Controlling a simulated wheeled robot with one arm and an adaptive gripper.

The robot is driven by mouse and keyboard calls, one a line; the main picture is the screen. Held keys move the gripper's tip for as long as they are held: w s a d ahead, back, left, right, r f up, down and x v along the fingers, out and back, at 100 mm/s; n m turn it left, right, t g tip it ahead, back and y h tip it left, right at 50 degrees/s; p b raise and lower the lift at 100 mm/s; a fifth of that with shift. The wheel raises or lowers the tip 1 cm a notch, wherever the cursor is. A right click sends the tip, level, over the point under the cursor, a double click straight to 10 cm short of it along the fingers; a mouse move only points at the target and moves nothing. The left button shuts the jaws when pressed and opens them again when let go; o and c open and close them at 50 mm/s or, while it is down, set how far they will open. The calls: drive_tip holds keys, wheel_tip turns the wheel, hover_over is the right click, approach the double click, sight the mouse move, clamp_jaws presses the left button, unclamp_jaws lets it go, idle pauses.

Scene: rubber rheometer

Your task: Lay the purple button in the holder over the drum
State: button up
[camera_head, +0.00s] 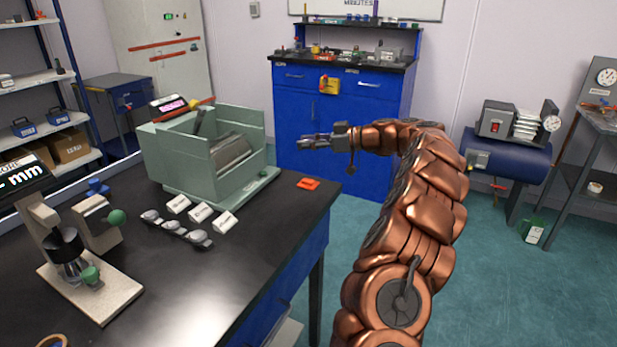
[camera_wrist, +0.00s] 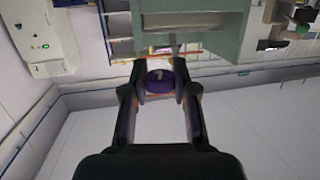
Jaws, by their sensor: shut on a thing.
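My gripper (camera_head: 304,142) reaches left above the floor near the bench's right end, beside the grey-green machine (camera_head: 180,160). In the wrist view, my gripper (camera_wrist: 160,80) is shut on the purple button (camera_wrist: 160,84), a short dark purple disc with a pale mark, held between the fingertips. The machine is an open-topped box with a grey drum (camera_head: 230,152) inside. A dark arm (camera_head: 205,120) stands over the drum's left end; I cannot tell its holder clearly. The machine's wall (camera_wrist: 200,42) shows ahead in the wrist view.
The black bench (camera_head: 240,265) carries small white blocks (camera_head: 202,213), metal pieces (camera_head: 175,228), an orange piece (camera_head: 308,183) and a thickness gauge (camera_head: 85,265) at left. The machine's walls rise around the drum. A blue cabinet (camera_head: 340,130) stands behind.

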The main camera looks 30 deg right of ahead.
sight(308, 181)
wheel_tip(308, 181, down, 8)
drive_tip(key=shift+r, duration=0.1)
wheel_tip(308, 181, down, 4)
drive_tip(key=shift+r+b, duration=0.25)
drive_tip(key=shift+b, duration=0.3)
drive_tip(key=shift+r, duration=0.1)
drive_tip(key=shift+f+b, duration=0.3)
drive_tip(key=shift+b, duration=0.25)
drive_tip(key=o, duration=0.8)
drive_tip(key=p, duration=0.3)
drive_tip(key=shift+r+p, duration=0.35)
drive_tip(key=shift+p, duration=0.05)
drive_tip(key=b+v, duration=0.2)
drive_tip(key=v, duration=0.5)
drive_tip(key=shift+s+d, duration=0.25)
